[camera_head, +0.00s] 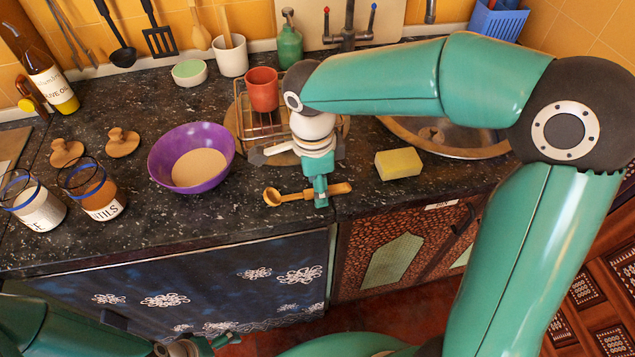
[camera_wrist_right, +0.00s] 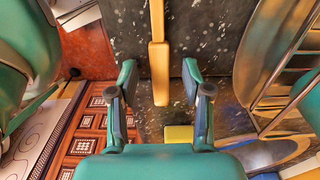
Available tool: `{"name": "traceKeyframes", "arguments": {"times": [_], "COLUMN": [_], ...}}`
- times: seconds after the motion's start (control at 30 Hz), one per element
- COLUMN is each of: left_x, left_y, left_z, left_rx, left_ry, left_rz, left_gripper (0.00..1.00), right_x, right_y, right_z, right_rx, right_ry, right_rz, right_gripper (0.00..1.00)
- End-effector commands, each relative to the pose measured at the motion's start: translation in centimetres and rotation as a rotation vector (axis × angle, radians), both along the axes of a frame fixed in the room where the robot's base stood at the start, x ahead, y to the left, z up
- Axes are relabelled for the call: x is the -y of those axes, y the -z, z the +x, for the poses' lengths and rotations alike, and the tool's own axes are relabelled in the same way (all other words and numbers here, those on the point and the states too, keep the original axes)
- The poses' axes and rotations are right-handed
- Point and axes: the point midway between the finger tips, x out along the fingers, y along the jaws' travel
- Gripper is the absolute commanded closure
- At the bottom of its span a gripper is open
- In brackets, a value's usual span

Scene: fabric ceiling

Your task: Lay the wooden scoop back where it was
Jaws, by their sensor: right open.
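The wooden scoop (camera_head: 296,195) lies on the dark speckled counter near its front edge, bowl to the left and handle to the right. My right gripper (camera_head: 320,192) is over the handle, pointing down. In the right wrist view the scoop's handle (camera_wrist_right: 159,62) runs between the two parted fingers of the right gripper (camera_wrist_right: 159,75), with a gap on each side. The scoop's bowl is out of that view. My left gripper (camera_head: 205,346) is low at the bottom of the head view, in front of the cabinets and away from the counter; its finger opening is unclear.
A purple bowl (camera_head: 168,150) stands left of the scoop, and a yellow sponge (camera_head: 398,163) lies to its right. Behind are a wire rack (camera_head: 247,118) with a red cup (camera_head: 262,88) and the sink (camera_head: 460,145). Jars (camera_head: 92,190) stand at the left.

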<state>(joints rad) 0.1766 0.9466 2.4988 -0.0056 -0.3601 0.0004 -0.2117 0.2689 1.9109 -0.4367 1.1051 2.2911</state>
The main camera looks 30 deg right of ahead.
Motion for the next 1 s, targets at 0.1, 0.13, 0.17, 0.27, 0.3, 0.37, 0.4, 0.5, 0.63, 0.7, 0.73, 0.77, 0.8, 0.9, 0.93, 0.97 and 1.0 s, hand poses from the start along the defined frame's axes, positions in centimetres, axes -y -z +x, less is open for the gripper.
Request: {"name": "traceKeyframes", "arguments": {"times": [0.1, 0.13, 0.17, 0.27, 0.3, 0.37, 0.4, 0.5, 0.63, 0.7, 0.73, 0.77, 0.8, 0.9, 0.93, 0.97, 1.0], "left_x": [0.0, 0.0, 0.0, 0.0, 0.0, 0.0, 0.0, 0.0, 0.0, 0.0, 0.0, 0.0, 0.0, 0.0, 0.0, 0.0, 0.0], "left_y": [0.0, -0.1, -0.1, -0.1, -0.1, -0.1, -0.1, -0.1, 0.0, 0.0, 0.0, 0.0, 0.0, 0.0, 0.0, 0.0, 0.0], "left_z": [0.0, 0.0, 0.0, 0.0, 0.0, 0.0, 0.0, 0.0, 0.0, 0.0, 0.0, 0.0, 0.0, 0.0, 0.0, 0.0, 0.0], "left_rx": [0.0, 0.0, 0.0, 0.0, 0.0, 0.0, 0.0, 0.0, 0.0, 0.0, 0.0, 0.0, 0.0, 0.0, 0.0, 0.0, 0.0], "left_ry": [0.0, 0.0, 0.0, 0.0, 0.0, 0.0, 0.0, 0.0, 0.0, 0.0, 0.0, 0.0, 0.0, 0.0, 0.0, 0.0, 0.0], "left_rz": [0.0, 0.0, 0.0, 0.0, 0.0, 0.0, 0.0, 0.0, 0.0, 0.0, 0.0, 0.0, 0.0, 0.0, 0.0, 0.0, 0.0], "left_gripper": [0.0, 0.0, 0.0, 0.0, 0.0, 0.0, 0.0, 0.0, 0.0, 0.0, 0.0, 0.0, 0.0, 0.0, 0.0, 0.0, 0.0], "right_x": [0.0, 0.0, 0.0, -0.1, -0.2, -0.2, -0.2, -0.3, -0.5, -0.5, -0.5, -0.5, -0.6, -0.6, -0.6, -0.6, -0.6], "right_y": [-0.1, -0.2, -0.4, -1.3, -1.9, -2.9, -3.6, -5.7, -8.3, -9.5, -9.9, -10.3, -10.8, -11.5, -11.7, -11.8, -11.9], "right_z": [0.0, 0.0, 0.0, 0.1, 0.1, 0.2, 0.2, 0.2, 0.3, 0.3, 0.3, 0.3, 0.3, 0.3, 0.2, 0.2, 0.2], "right_rx": [0.0, 0.0, 0.001, 0.003, 0.004, 0.006, 0.004, 0.006, 0.004, 0.003, 0.003, 0.002, 0.002, 0.001, 0.0, 0.0, -0.001], "right_ry": [0.0, 0.0, 0.0, 0.0, 0.0, 0.0, 0.0, 0.0, -0.001, -0.001, 0.0, 0.0, 0.0, 0.0, 0.0, 0.0, 0.0], "right_rz": [0.0, 0.0, 0.0, 0.001, 0.001, 0.002, 0.001, 0.002, 0.001, 0.001, 0.001, 0.0, 0.0, 0.001, 0.0, 0.0, 0.0], "right_gripper": [0.51, 0.51, 0.51, 0.51, 0.51, 0.51, 0.51, 0.51, 0.51, 0.51, 0.51, 0.51, 0.51, 0.51, 0.51, 0.51, 0.51]}}
